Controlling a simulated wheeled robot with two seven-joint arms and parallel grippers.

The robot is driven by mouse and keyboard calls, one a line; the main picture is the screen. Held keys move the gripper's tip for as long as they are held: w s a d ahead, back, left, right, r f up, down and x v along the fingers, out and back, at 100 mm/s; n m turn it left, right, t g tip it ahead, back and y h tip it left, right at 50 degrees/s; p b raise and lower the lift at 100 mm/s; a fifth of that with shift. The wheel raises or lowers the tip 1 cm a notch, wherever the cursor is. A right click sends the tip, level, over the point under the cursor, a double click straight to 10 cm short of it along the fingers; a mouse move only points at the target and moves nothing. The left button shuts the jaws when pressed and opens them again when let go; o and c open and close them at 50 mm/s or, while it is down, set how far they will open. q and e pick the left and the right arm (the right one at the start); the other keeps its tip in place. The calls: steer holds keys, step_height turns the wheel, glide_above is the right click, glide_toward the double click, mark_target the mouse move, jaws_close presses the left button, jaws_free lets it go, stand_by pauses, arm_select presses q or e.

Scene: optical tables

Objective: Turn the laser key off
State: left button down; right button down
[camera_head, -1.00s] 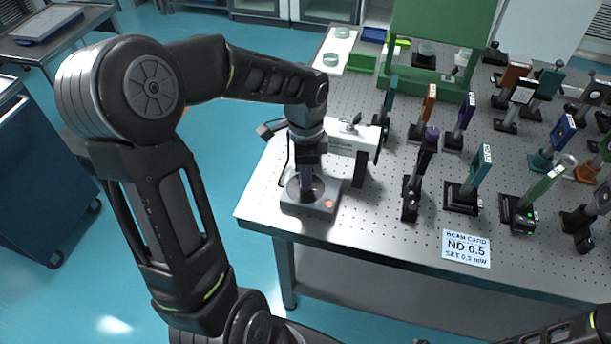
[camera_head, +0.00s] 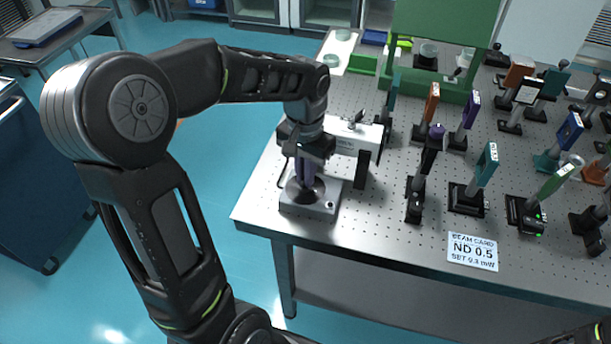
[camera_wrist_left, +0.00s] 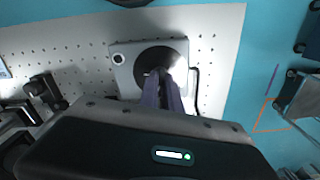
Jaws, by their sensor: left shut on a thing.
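The laser key box (camera_head: 322,207) is a small grey box near the table's left front corner, with a dark round dial on top. A small round indicator on it looks pale, not red. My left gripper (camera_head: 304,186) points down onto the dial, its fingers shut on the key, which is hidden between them. In the left wrist view, the box (camera_wrist_left: 122,76) lies below the fingertips (camera_wrist_left: 164,80), which meet at the dark dial (camera_wrist_left: 146,60). My right gripper is out of view.
A white laser housing (camera_head: 350,138) stands just behind the box. Several post-mounted optics, including a teal one (camera_head: 487,165), stand to the right. A beam card reading ND 0.5 (camera_head: 472,251) lies at the front edge of the perforated table (camera_head: 380,240).

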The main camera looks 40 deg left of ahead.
arm_select(q)
steer(key=shift+n+b, duration=0.35)
steer(key=shift+n, duration=1.35)
steer(key=c, duration=1.6)
jaws_free()
steer(key=shift+o, duration=0.2)
step_height(320, 180, up, 8)
steer(key=shift+f, duration=0.1)
